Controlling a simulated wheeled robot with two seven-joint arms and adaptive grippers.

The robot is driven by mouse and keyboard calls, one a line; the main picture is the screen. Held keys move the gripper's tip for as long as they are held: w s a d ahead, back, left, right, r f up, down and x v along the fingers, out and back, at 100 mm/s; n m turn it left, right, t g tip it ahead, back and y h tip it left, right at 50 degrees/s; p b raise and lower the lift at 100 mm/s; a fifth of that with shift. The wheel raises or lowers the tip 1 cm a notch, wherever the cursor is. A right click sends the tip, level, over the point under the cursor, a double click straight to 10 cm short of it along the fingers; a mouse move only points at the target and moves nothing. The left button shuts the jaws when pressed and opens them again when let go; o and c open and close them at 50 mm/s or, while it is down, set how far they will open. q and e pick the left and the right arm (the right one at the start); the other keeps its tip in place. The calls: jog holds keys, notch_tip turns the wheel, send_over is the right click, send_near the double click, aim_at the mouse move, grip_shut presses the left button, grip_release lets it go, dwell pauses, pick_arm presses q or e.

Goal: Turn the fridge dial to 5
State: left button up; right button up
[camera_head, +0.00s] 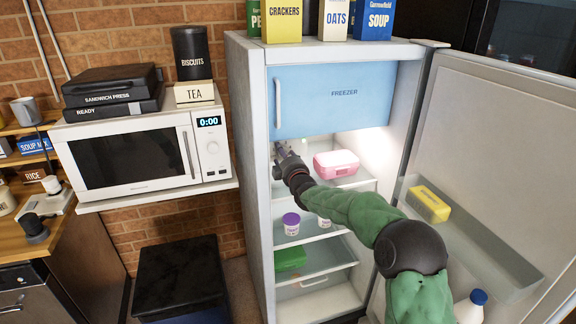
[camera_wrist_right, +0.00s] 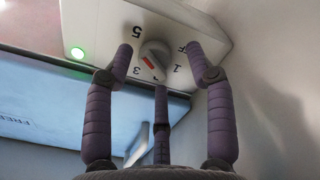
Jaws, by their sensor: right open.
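The fridge dial (camera_wrist_right: 154,55) is a round grey knob with a red mark, on a pale control panel (camera_wrist_right: 205,25) in the right wrist view. Printed marks around it include 5, 3 and 1. The red mark points down toward the lower marks near 3; its exact setting is unclear. My right gripper (camera_wrist_right: 158,58) is open, its purple fingers spread around the dial without closing on it. In the head view the right gripper (camera_head: 284,158) is inside the open fridge (camera_head: 250,150), below the freezer door; the dial is hidden there. My left gripper is out of view.
The blue freezer door (camera_head: 335,105) is shut above my gripper. A pink container (camera_head: 336,163) stands on the shelf to the right. The fridge door (camera_head: 490,150) is open at right, with a yellow box (camera_head: 428,204).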

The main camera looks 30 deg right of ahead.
jog(key=v, duration=1.1)
jog(key=shift+s+a, duration=0.2)
jog(key=shift+a, duration=0.05)
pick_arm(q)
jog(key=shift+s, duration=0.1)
pick_arm(e)
jog(key=shift+f, duration=0.1)
